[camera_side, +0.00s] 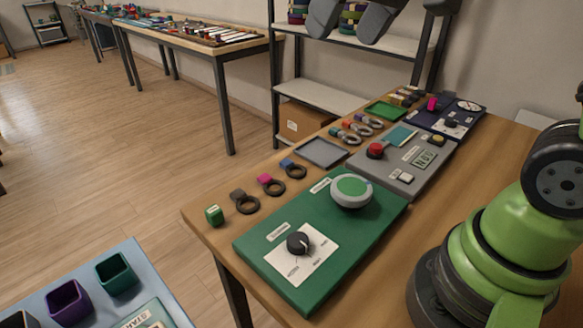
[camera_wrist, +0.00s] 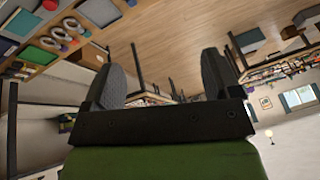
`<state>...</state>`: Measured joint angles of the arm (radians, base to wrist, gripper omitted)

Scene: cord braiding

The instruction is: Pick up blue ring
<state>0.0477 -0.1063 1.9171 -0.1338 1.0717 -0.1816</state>
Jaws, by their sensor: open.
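A dark ring with a blue block on it (camera_side: 287,163) lies flat on the wooden table, in the side view. It is the farthest of a row of three dark rings, beyond the magenta-block ring (camera_side: 265,179) and the brown-block ring (camera_side: 238,196). My gripper (camera_side: 348,18) is at the top edge of the side view, well above the table, with its two fingers apart and nothing between them. The wrist view also shows the open fingers (camera_wrist: 162,75). Several small rings show at its upper left, but I cannot tell which is which.
A green panel (camera_side: 251,246) with a knob and a round button lies beside the ring row. A grey tray (camera_side: 321,153) is just beyond the blue ring. Several silver rings (camera_side: 353,132) with coloured blocks lie farther back. A green cube (camera_side: 214,215) sits near the table's left edge.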

